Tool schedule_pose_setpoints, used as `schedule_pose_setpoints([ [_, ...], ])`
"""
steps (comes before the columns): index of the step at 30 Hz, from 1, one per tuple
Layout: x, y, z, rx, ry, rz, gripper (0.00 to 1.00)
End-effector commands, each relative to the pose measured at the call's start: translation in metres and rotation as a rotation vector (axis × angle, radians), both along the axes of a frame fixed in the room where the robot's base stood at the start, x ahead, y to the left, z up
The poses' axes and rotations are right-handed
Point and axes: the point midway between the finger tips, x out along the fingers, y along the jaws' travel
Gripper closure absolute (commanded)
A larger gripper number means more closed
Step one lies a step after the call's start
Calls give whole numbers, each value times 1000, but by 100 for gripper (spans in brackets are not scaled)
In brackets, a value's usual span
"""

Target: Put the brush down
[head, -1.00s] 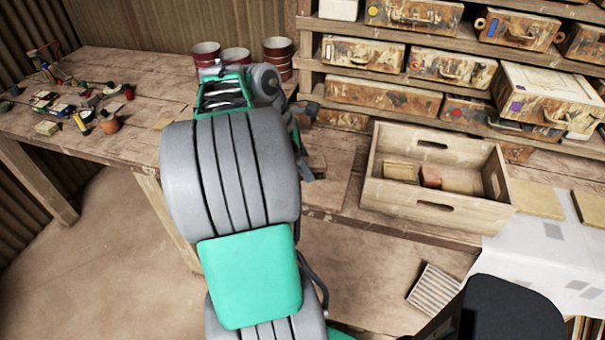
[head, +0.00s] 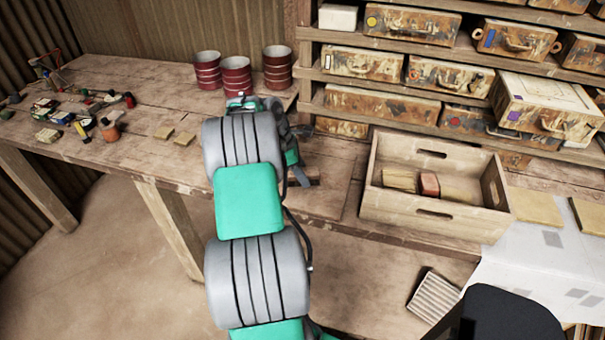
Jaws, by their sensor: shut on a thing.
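My gripper (head: 301,174) is partly in view at the end of my arm, low over the bench between the red cans and the wooden crate. My own wrist and arm links cover much of it. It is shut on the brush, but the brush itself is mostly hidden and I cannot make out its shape. I cannot tell whether the brush touches the bench (head: 335,165).
A wooden crate (head: 430,222) with several small blocks stands right of my gripper. Red cans (head: 237,76) stand behind. Small tiles (head: 163,133) and clutter (head: 85,128) lie left. Shelves of worn cases (head: 380,102) rise behind the crate. Bare bench lies left of my arm.

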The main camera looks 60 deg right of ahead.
Motion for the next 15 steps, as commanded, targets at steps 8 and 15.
schedule_pose_setpoints([
  [8, 0, 1, -3, 2, 1, 0, 50],
  [15, 0, 1, -3, 2, 1, 0, 37],
])
